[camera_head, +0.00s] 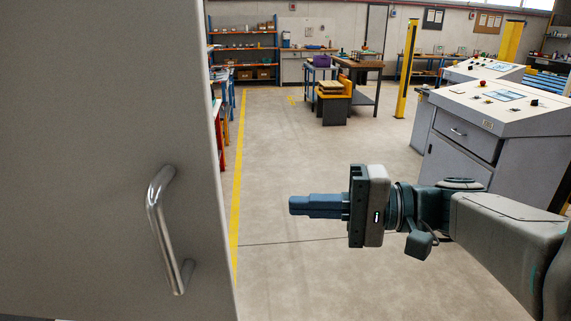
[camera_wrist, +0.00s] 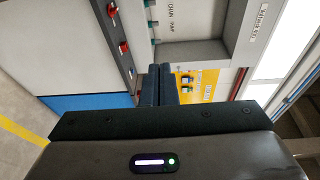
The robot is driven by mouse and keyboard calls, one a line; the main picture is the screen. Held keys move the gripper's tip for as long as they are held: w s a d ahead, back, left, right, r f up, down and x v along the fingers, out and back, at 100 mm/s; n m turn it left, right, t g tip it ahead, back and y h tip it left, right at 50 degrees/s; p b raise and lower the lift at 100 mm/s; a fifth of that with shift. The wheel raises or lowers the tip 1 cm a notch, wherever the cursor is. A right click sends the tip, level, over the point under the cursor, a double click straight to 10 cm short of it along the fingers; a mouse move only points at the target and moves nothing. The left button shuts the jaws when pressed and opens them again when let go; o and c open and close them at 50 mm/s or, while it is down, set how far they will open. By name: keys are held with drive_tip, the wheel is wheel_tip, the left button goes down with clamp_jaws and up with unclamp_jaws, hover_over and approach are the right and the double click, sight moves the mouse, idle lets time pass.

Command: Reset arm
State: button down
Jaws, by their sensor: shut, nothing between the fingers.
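My gripper (camera_head: 292,206) is at the centre right in the head view, held out level with its fingers pointing left. Its fingers are together with nothing between them. It is in free air, apart from the grey door or panel at the left. In the wrist view the closed fingertips (camera_wrist: 159,72) point up the picture toward a grey cabinet with red knobs and a yellow label panel.
A large grey panel (camera_head: 90,120) with a metal handle (camera_head: 164,230) fills the left side. Control consoles (camera_head: 500,120) stand at the right behind my arm. A yellow post (camera_head: 406,70) and workbenches (camera_head: 350,75) are farther back. The middle floor is clear.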

drive_tip(key=s+f+g+h+p, duration=0.1)
drive_tip(key=s+f+h+p, duration=0.15)
drive_tip(key=f+h, duration=0.4)
drive_tip(key=s+d+f+n+t+h+p, duration=0.1)
drive_tip(key=s+d+f+h+p, duration=0.1)
drive_tip(key=d+f+h, duration=0.7)
drive_tip(key=shift+d+t+h+p, duration=0.3)
drive_tip(key=shift+d+h+p, duration=0.5)
drive_tip(key=shift+d, duration=0.35)
drive_tip(key=shift+s+f, duration=0.1)
drive_tip(key=shift+s, duration=0.05)
